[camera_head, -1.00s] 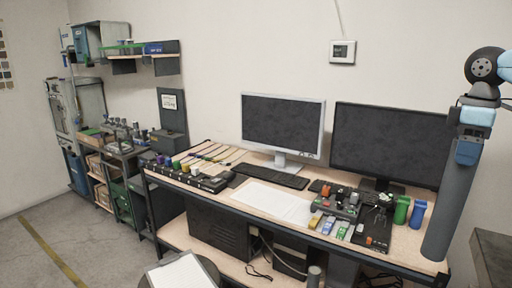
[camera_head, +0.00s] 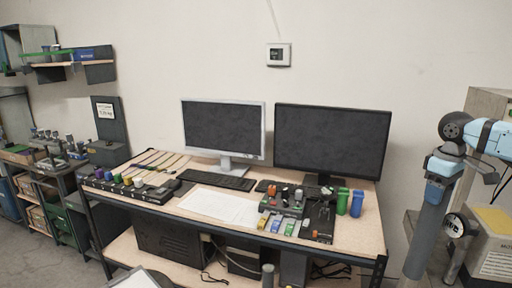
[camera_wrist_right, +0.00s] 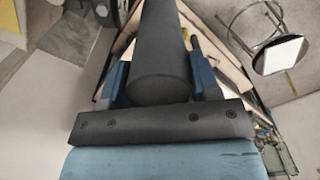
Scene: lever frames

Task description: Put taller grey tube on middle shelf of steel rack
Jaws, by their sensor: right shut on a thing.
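A long grey tube (camera_head: 427,232) hangs upright, slightly tilted, from my right gripper (camera_head: 437,190) at the right of the head view. In the right wrist view the tube (camera_wrist_right: 162,45) lies between the two blue fingers of my right gripper (camera_wrist_right: 160,80), which is shut on it. A shorter grey cylinder (camera_head: 268,275) stands low below the desk's front edge. I cannot identify the steel rack for certain; a grey cabinet-like edge (camera_head: 490,103) shows behind my right arm. My left gripper is not in view.
A desk (camera_head: 365,232) with two monitors (camera_head: 330,140), a keyboard (camera_head: 218,181) and small coloured parts fills the middle. Shelving with bins (camera_head: 35,190) stands at the left. A pale box (camera_head: 495,255) stands at the right, close to the tube.

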